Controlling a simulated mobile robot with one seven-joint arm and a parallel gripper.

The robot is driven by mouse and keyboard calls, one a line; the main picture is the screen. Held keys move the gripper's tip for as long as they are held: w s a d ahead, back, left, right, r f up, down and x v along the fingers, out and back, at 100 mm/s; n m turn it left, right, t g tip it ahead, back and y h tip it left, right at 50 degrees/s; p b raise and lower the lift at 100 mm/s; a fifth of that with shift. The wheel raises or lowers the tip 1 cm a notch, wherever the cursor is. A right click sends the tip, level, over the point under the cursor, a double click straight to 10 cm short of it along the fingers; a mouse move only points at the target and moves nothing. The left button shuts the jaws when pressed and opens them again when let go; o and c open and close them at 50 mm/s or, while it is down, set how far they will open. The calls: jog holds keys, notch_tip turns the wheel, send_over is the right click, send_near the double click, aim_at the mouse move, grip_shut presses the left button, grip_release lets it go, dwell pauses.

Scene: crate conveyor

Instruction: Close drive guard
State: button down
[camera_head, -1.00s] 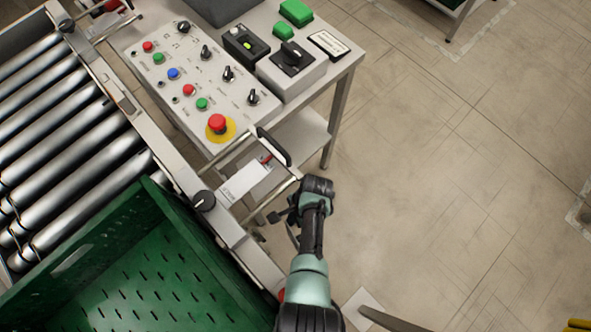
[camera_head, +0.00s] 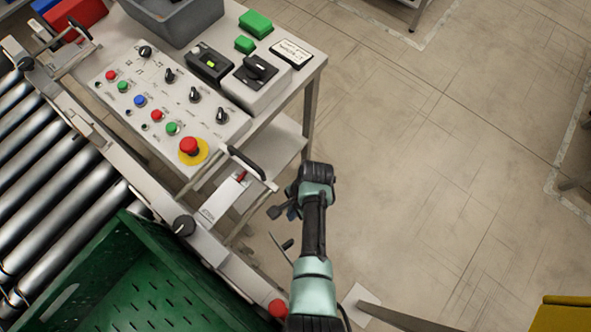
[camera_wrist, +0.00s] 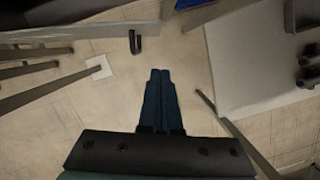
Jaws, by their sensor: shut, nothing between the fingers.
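A bracket-like frame with a black bar handle (camera_head: 247,163) sticks out at the conveyor's side, below the control panel. I cannot tell for sure whether it is the drive guard or how far it stands open. A white labelled plate (camera_head: 221,203) lies beside it. My gripper (camera_head: 277,212) is right of and below this handle, apart from it, over the floor. In the wrist view its blue-grey fingers (camera_wrist: 160,80) are together and empty. A small black hook-shaped part (camera_wrist: 134,42) shows beyond the fingertips there.
The control panel (camera_head: 215,130) with a red emergency stop (camera_head: 189,146) stands on a table at the conveyor. A green crate (camera_head: 150,255) sits on the rollers (camera_head: 60,195). A black knob (camera_head: 184,225) and a red button (camera_head: 277,308) are on the rail.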

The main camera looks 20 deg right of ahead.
jog(key=w+d+r+t+h, duration=0.3)
jog(key=w+d+h, duration=0.15)
jog(key=d, duration=0.65)
jog(key=w+d+r+t+h, duration=0.25)
jog(key=w+d+h, duration=0.2)
jog(key=d, duration=0.65)
jog(key=w+d+r+n+t+b, duration=0.1)
jog(key=w+r+n+t+b, duration=0.1)
jog(key=w+r+n+t, duration=0.7)
jog(key=s+a+f+n+g+y, duration=0.1)
jog(key=a+f+n+y, duration=0.2)
jog(key=a+n+y, duration=0.15)
jog(key=s+a+f+n+y, duration=0.2)
jog(key=a+n+y, duration=0.2)
jog(key=a, duration=0.2)
jog(key=s+a+f+n+g+y, duration=0.1)
jog(key=s+a+f+g+y, duration=0.1)
jog(key=s+f+g, duration=0.3)
jog(key=s+a+f+n+g+y, duration=0.1)
jog(key=s+a+g, duration=0.15)
jog(key=s, duration=0.45)
jog(key=s+a+f+n+g+y, duration=0.1)
jog(key=s+a+f+g+y, duration=0.1)
jog(key=s+f+g, duration=0.3)
jog(key=s+a+f+t+b, duration=0.1)
jog(key=a+f, duration=0.5)
jog(key=a, duration=0.3)
jog(key=shift+a+f+t, duration=0.15)
jog(key=shift+a+t, duration=0.15)
jog(key=shift+t, duration=0.1)
